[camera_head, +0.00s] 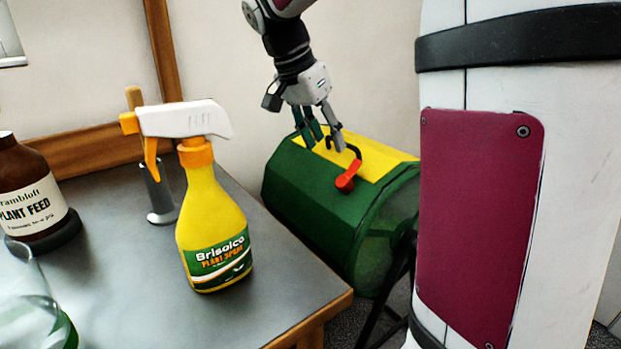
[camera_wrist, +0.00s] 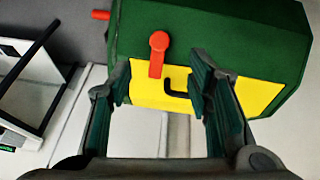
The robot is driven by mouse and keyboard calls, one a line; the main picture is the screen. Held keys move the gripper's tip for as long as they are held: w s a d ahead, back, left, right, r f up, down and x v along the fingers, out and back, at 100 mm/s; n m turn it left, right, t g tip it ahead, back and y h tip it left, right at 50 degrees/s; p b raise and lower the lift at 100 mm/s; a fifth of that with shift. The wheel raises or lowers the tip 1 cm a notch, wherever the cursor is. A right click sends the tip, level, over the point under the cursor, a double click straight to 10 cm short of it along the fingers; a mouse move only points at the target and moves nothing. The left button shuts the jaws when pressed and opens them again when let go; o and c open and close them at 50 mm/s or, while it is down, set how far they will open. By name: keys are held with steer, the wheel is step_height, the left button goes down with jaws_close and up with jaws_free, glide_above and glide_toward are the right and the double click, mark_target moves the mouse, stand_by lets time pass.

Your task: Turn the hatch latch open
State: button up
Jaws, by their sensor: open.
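The hatch is the yellow panel (camera_head: 374,157) on a green drum-like container (camera_head: 315,197), which stands on a dark frame beside the table. A red latch (camera_head: 348,177) lies at the panel's edge, and a black handle is beside it. In the wrist view the red latch (camera_wrist: 158,54) overlaps both the green body and the yellow panel (camera_wrist: 243,93), with the black handle (camera_wrist: 178,86) to its right. My gripper (camera_head: 324,140) is above the panel, open and empty. In the wrist view my gripper (camera_wrist: 163,90) has its fingers spread, with the latch and handle beyond the gap.
A grey table (camera_head: 120,290) holds a yellow spray bottle (camera_head: 215,230), a brown plant feed bottle (camera_head: 30,190), a wooden-handled tool (camera_head: 158,195) and a clear container (camera_head: 30,310). The table's right edge is near the green container. A wall stands behind.

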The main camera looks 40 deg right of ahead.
mark_target(341, 180)
steer(key=b+x, duration=0.4)
steer(key=x, duration=0.7)
jaws_close()
